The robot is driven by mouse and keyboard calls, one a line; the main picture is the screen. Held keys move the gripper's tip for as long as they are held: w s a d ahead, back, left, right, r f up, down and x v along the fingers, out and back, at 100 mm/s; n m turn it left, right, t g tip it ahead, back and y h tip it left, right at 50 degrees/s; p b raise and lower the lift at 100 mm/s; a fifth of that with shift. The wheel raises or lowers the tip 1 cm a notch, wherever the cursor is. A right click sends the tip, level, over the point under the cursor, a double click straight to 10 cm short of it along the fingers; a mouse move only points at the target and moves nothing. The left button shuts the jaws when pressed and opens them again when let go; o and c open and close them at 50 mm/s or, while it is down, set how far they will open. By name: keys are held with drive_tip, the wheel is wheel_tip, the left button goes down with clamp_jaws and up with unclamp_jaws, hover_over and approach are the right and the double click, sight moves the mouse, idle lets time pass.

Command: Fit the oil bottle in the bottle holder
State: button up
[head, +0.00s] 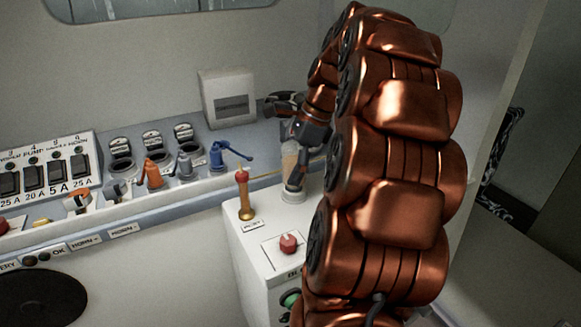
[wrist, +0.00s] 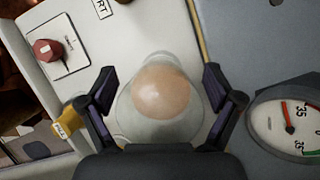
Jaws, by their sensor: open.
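The oil bottle (head: 289,160), pale and clear with tan contents, stands about upright at the back edge of the white console, partly hidden by my gripper. In the wrist view the bottle (wrist: 165,92) is seen from above as a cloudy round shape with a tan disc. A pale round base (head: 293,195) shows under it; I cannot tell whether this is the bottle holder or the bottle's own foot. My gripper (head: 296,172) is open around the bottle. In the wrist view its fingers (wrist: 160,75) stand on either side, with small gaps visible.
The white console (head: 255,235) carries a red-topped brass lever (head: 243,190) and a red knob (head: 288,243), left of the bottle. A blue-handled valve (head: 228,153) stands on the shelf behind. A dial gauge (wrist: 290,122) lies close right in the wrist view.

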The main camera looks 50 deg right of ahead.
drive_tip(key=shift+v, duration=3.65)
drive_tip(key=shift+s+a, duration=0.1)
